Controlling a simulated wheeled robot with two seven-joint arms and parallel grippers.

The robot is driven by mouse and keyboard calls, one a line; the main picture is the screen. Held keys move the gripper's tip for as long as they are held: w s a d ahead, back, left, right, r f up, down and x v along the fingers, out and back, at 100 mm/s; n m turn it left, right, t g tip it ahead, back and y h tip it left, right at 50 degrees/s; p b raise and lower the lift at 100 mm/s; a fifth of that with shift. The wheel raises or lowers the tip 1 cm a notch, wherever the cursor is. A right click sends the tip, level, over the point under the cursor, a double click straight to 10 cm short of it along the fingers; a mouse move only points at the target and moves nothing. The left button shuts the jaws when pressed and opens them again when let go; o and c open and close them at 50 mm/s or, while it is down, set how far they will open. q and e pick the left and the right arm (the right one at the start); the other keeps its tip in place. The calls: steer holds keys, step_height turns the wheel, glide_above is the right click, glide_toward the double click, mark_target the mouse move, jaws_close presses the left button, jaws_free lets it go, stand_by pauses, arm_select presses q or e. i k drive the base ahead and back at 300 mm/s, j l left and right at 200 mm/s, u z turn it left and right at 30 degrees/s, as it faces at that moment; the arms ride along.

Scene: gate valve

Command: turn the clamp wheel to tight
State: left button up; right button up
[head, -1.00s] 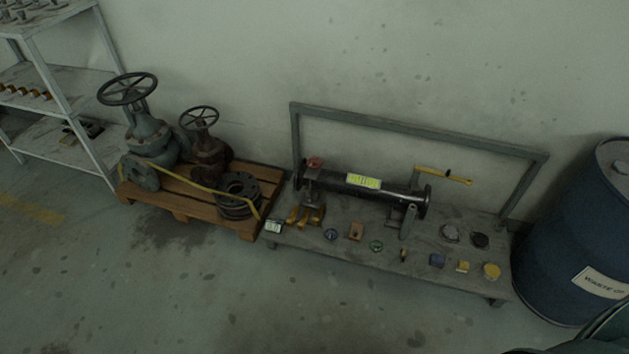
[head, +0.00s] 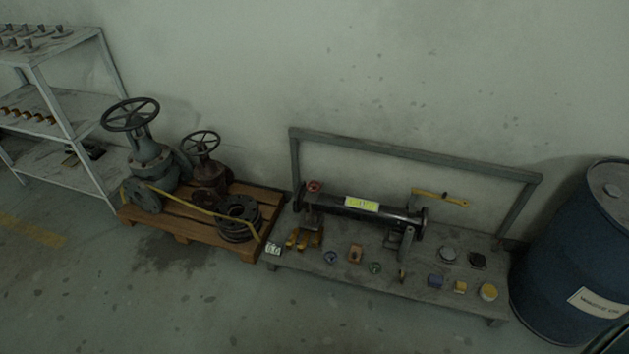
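The clamp wheel looks to be the small red wheel (head: 314,186) on top of the clamp at the left end of a black pipe (head: 372,212). The pipe lies on a low grey bench (head: 345,276) and carries a yellow-green label (head: 361,203). A yellow-handled lever (head: 440,198) sticks up near the pipe's right end. Whether the wheel is tight cannot be told at this distance. Neither of my grippers is in view.
A wooden pallet (head: 190,226) with two handwheel valves (head: 150,160) stands left of the bench. Several small parts lie along the bench front. A blue drum (head: 572,250) stands at the right, shelving (head: 70,98) at the left. The front floor is clear.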

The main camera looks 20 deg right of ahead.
mark_target(313, 187)
steer(key=i+j+z, duration=0.35)
steer(key=i+j, duration=0.2)
steer(key=i, duration=0.25)
steer(key=i+j+z, duration=0.35)
steer(key=i+j, duration=0.4)
steer(key=i+j+z, duration=0.3)
steer(key=i+j, duration=0.3)
steer(key=j, duration=0.3)
